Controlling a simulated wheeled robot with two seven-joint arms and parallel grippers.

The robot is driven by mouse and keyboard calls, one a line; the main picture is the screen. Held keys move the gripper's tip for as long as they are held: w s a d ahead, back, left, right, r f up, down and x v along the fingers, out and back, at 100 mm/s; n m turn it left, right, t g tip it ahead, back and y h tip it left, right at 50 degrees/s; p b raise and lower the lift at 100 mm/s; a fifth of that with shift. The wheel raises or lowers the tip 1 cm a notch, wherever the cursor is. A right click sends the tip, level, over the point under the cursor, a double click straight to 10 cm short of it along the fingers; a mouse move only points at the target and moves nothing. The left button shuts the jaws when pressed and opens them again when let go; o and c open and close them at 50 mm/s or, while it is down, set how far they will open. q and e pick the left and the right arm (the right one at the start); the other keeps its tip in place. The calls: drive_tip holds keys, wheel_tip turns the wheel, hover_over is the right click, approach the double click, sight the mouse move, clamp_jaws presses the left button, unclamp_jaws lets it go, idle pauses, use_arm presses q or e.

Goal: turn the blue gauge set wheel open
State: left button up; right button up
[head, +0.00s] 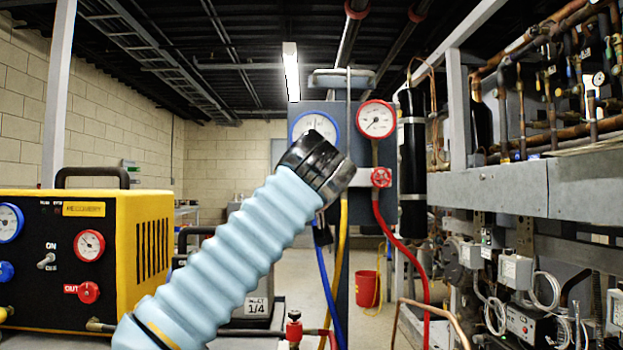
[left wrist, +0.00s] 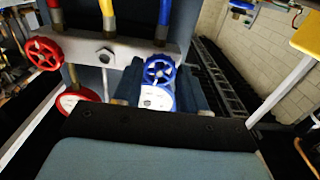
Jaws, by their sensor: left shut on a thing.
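The gauge set stands ahead on a grey panel, with a blue-rimmed gauge (head: 314,122) at left and a red-rimmed gauge (head: 376,119) at right. The red wheel (head: 381,177) is below the red gauge and shows in the left wrist view (left wrist: 44,53). The blue wheel (left wrist: 160,69) appears between the fingers of my left gripper (left wrist: 160,76), which is shut on it. In the head view my left arm and black wrist hide the blue wheel and the fingertips. My right gripper is in neither view.
A yellow and black recovery unit (head: 147,245) stands at left. Blue, yellow and red hoses (head: 399,245) hang below the gauge set. A pipe rack with a grey beam (head: 490,188) fills the right side. A red bucket (head: 367,288) stands on the floor behind.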

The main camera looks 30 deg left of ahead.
use_arm(q)
drive_tip(key=shift+f, duration=0.1)
drive_tip(key=o, duration=1.1)
drive_tip(key=shift+c, duration=0.2)
drive_tip(key=b+v, duration=0.1)
drive_tip(key=v, duration=1.2)
drive_tip(key=shift+s+d, duration=0.2)
drive_tip(key=shift+s, duration=0.1)
drive_tip(key=shift+f, duration=0.1)
